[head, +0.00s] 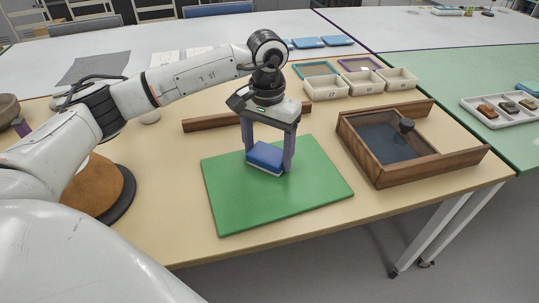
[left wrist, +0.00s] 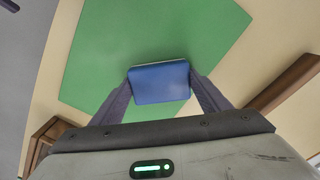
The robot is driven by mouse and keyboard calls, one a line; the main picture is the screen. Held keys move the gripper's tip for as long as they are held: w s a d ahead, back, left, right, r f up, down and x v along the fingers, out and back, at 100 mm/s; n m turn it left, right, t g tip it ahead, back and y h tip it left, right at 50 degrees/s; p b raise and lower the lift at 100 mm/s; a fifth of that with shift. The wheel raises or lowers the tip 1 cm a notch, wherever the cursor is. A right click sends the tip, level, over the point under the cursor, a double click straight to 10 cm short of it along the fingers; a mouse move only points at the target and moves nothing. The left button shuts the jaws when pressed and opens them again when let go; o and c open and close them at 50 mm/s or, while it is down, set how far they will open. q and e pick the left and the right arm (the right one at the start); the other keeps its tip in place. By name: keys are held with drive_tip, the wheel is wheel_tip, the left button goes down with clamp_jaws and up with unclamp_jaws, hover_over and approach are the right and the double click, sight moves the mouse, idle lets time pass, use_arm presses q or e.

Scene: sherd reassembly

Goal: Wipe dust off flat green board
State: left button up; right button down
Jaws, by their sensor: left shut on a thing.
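The flat green board (head: 305,201) lies on the tan table, and it fills much of the left wrist view (left wrist: 110,45). My left gripper (head: 268,160) points down over the board's back part. It is shut on a blue block (head: 266,156) with a pale underside, held between the two fingers. The block also shows between the fingertips in the left wrist view (left wrist: 158,82). It is at or just above the board; I cannot tell if it touches. No dust stands out on the visible board. My right gripper is not in view.
A wooden box (head: 375,172) with a dark floor and a small dark piece stands right of the board. A wooden bar (head: 205,123) lies behind it. White bins (head: 325,88) stand at the back. A brown round object (head: 100,190) sits at left.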

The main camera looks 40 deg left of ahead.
use_arm(q)
drive_tip(key=shift+f, duration=0.15)
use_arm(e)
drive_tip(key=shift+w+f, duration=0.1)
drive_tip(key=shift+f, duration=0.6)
use_arm(q)
drive_tip(key=shift+r+p, duration=2.1)
drive_tip(key=shift+r, duration=1)
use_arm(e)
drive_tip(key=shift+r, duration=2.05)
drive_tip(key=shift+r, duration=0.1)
use_arm(q)
drive_tip(key=shift+r+p, duration=1.05)
drive_tip(key=shift+r, duration=0.55)
drive_tip(key=shift+f, duration=0.1)
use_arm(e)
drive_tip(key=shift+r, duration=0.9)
use_arm(q)
drive_tip(key=shift+d, duration=0.1)
